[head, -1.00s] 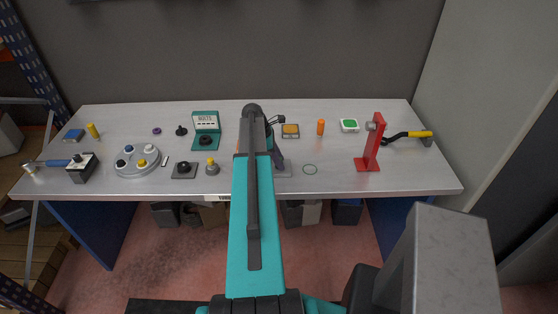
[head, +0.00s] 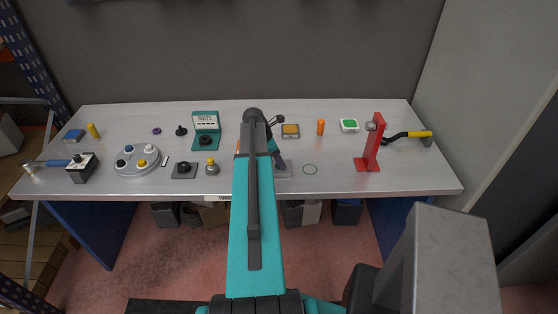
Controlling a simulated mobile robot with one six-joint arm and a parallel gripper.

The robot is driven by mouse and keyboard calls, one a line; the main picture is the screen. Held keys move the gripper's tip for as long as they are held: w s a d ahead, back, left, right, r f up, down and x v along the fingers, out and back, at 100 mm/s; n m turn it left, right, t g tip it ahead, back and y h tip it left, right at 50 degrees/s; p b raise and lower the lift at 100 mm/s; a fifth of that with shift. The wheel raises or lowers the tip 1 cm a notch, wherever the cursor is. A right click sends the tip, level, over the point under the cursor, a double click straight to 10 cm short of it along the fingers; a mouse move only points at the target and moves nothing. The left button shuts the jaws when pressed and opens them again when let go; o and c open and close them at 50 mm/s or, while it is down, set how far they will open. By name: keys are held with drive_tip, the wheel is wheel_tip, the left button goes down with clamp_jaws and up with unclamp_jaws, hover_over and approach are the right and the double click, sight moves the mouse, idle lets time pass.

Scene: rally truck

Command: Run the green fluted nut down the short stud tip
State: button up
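My gripper (head: 279,162) is mostly hidden behind my teal arm at the middle of the bench. Only a dark part of it shows, just above a small grey plate (head: 284,174) near the front edge. Whether its fingers are open or shut does not show. I cannot make out the green fluted nut or the short stud tip; the arm hides much of this area.
The steel bench (head: 425,180) holds a red stand (head: 372,146) at right and an orange cylinder (head: 320,127) behind. Left of my arm are a teal display stand (head: 206,125), a yellow-topped grey knob (head: 212,168) and a round grey tray (head: 124,171). The front right is clear.

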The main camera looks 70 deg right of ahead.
drive_tip(key=c, duration=0.6)
drive_tip(key=shift+m+y, duration=0.3)
drive_tip(key=shift+m, duration=0.5)
drive_tip(key=shift+m+g+y, duration=0.3)
drive_tip(key=shift+m, duration=0.6)
